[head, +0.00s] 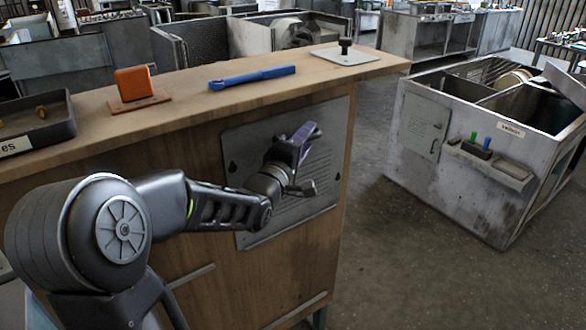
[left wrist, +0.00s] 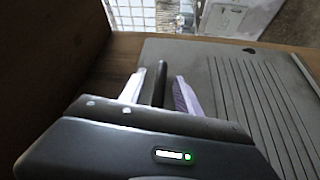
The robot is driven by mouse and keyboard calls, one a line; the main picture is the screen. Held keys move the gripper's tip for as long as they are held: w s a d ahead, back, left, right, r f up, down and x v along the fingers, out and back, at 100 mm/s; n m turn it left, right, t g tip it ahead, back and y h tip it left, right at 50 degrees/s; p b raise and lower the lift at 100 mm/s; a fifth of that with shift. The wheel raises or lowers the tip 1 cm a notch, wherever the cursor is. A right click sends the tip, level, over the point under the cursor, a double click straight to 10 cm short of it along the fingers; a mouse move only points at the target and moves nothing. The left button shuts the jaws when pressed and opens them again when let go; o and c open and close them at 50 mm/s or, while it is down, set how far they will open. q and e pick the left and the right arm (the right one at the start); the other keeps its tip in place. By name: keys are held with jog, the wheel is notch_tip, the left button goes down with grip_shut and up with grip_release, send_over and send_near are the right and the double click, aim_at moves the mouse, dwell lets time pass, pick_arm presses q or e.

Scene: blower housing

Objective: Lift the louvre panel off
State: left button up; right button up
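The louvre panel (head: 238,140) is a grey metal sheet with ridged slats and dark keyhole-shaped openings. It lies flat against the front of the wooden counter. My left gripper (head: 303,143) is in front of the panel's middle and hides part of it. In the left wrist view, the panel (left wrist: 222,60) fills the right side. The gripper fingers (left wrist: 160,88) there stand apart on either side of a dark upright bar, with narrow gaps to it. Whether the bar is the panel's handle is hard to tell. My right gripper is out of view.
On the counter top are a dark tray (head: 40,128), an orange block on a plate (head: 134,84), a blue tool (head: 252,77) and a grey plate with a black knob (head: 345,55). A grey metal housing (head: 440,185) stands right, across open floor.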

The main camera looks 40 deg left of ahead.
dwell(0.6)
pick_arm(q)
grip_shut()
dwell(0.4)
jog(key=shift+r, duration=0.15)
